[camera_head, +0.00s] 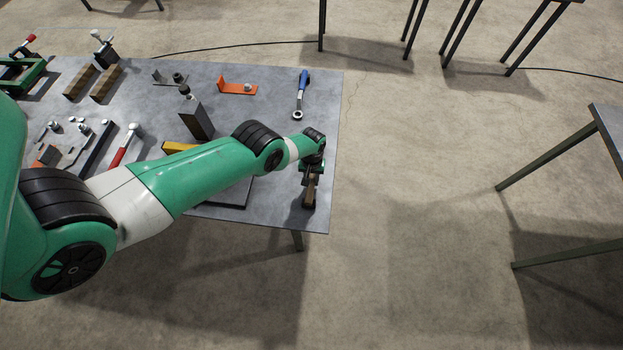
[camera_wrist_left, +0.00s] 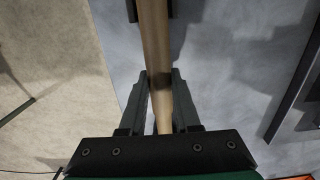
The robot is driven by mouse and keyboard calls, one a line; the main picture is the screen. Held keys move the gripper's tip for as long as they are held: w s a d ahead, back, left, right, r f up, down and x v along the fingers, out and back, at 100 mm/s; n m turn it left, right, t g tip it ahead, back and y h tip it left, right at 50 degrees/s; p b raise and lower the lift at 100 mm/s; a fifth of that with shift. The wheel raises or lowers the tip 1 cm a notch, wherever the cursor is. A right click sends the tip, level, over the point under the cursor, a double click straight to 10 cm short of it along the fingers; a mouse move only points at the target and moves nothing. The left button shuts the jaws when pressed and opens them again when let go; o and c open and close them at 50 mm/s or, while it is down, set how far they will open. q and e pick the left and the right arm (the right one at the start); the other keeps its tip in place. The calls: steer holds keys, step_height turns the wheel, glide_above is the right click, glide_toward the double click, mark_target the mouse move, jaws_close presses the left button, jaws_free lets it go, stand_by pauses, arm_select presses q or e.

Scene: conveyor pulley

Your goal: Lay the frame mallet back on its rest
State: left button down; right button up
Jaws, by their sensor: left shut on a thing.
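The mallet's pale wooden handle (camera_wrist_left: 155,35) runs down the middle of the left wrist view, between the two fingers of my left gripper (camera_wrist_left: 161,78). The gripper is shut on this handle. In the head view my left gripper (camera_head: 311,172) is over the right end of the grey table, with a brown part of the mallet (camera_head: 309,194) below it near the front right corner. Dark pieces flank the handle at the top of the wrist view; I cannot tell whether they belong to the mallet head or the rest. My right gripper is not in view.
The grey table (camera_head: 275,115) holds a blue-handled ratchet (camera_head: 302,92), an orange bracket (camera_head: 237,87), a dark upright block (camera_head: 196,119) and a red-handled tool (camera_head: 122,152). My left arm hides the table's front middle. Bare floor lies right of the table.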

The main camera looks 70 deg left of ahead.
arm_select(q)
steer(key=shift+f, duration=0.1)
steer(key=c, duration=0.5)
jaws_free()
steer(key=shift+c, duration=0.2)
step_height(320, 180, up, 8)
steer(key=p, duration=0.8)
steer(key=shift+a, duration=0.1)
